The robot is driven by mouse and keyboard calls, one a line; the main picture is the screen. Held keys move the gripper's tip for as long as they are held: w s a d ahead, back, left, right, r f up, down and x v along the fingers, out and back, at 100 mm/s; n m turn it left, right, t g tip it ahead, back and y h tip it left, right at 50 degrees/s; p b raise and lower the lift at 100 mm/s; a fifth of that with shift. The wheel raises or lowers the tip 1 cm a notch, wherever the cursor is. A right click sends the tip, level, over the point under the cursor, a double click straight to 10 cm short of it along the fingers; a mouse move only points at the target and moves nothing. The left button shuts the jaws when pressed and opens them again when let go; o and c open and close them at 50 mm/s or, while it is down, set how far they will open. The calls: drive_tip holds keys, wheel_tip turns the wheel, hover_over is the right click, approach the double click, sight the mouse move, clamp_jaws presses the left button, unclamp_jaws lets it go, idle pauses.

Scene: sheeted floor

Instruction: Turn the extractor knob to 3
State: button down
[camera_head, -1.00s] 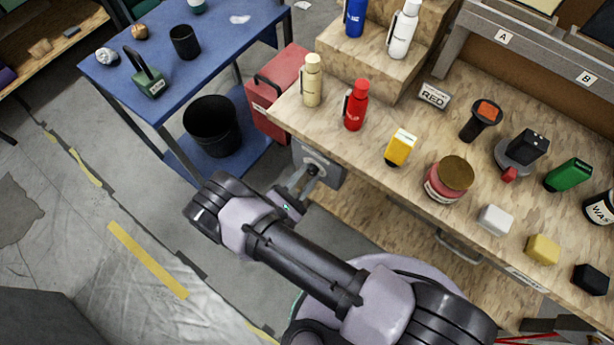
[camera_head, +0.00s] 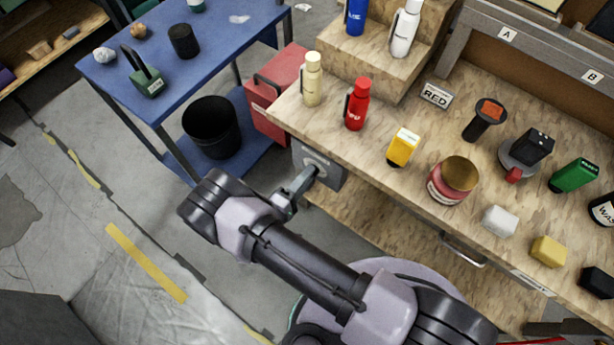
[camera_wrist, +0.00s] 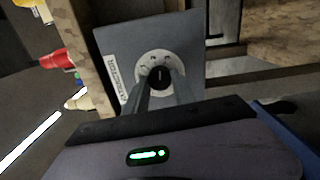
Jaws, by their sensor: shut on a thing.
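The extractor knob (camera_wrist: 160,77) is a small black knob with a pale pointer line, on a round light dial plate (camera_wrist: 152,57) with small marks. The dial sits on a grey extractor panel (camera_wrist: 112,40) with a white label, on the end of the workbench. The panel also shows in the head view (camera_head: 330,176), below the bench top. My gripper (camera_wrist: 160,84) is shut on the knob, one finger on each side. In the head view my gripper (camera_head: 313,172) reaches the panel face. The dial's numbers are too small to read, and the fingers hide its lower part.
The workbench top (camera_head: 300,116) above the panel holds a cream bottle (camera_head: 312,80), a red bottle (camera_head: 357,105) and several other items. A red box (camera_head: 275,95) and a blue table (camera_head: 105,75) stand to the left.

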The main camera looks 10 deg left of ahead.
drive_tip(key=shift+m, duration=2)
drive_tip(key=c, duration=1.1)
unclamp_jaws()
drive_tip(key=shift+o, duration=0.2)
drive_tip(key=p+v, duration=0.2)
drive_tip(key=v, duration=1.5)
drive_tip(key=shift+s, duration=0.25)
drive_tip(key=shift+a, duration=0.15)
